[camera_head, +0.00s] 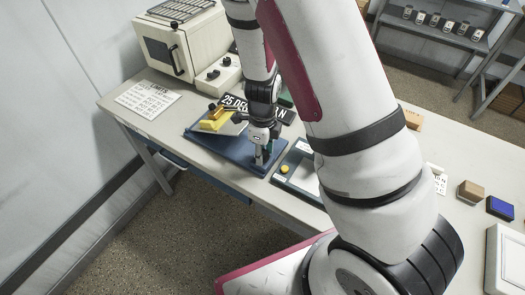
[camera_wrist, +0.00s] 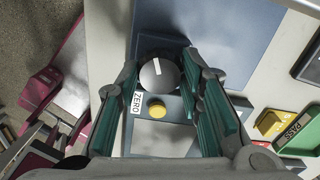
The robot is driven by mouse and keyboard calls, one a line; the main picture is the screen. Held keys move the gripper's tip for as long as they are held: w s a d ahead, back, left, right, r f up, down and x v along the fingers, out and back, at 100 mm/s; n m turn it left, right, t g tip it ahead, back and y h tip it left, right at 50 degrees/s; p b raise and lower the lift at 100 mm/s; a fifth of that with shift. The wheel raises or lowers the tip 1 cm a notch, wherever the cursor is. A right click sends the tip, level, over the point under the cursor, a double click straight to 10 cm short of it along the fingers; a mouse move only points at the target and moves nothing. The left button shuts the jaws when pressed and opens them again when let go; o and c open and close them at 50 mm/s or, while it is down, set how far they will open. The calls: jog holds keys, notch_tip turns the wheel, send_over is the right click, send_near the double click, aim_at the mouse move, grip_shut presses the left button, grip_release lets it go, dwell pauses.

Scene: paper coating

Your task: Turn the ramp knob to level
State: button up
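In the wrist view a round grey knob (camera_wrist: 160,73) with a white pointer line sits on a blue panel (camera_wrist: 222,35). The line points up and slightly left. My gripper (camera_wrist: 160,64) is over the knob, with one green-padded finger on each side. The fingers are spread, and I cannot tell whether they touch the knob. In the head view my gripper (camera_head: 262,155) points down at the right part of the blue base (camera_head: 218,147) and hides the knob. A yellow ramp-like piece (camera_head: 214,121) shows at the base's back left.
A device with a yellow button (camera_head: 284,169) stands close on the right; its ZERO label (camera_wrist: 137,102) shows in the wrist view. A dark sign (camera_head: 240,103) and a cream oven (camera_head: 178,45) are behind. A printed sheet (camera_head: 147,98) lies left on the table.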

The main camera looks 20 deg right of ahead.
jog(key=shift+n, duration=0.3)
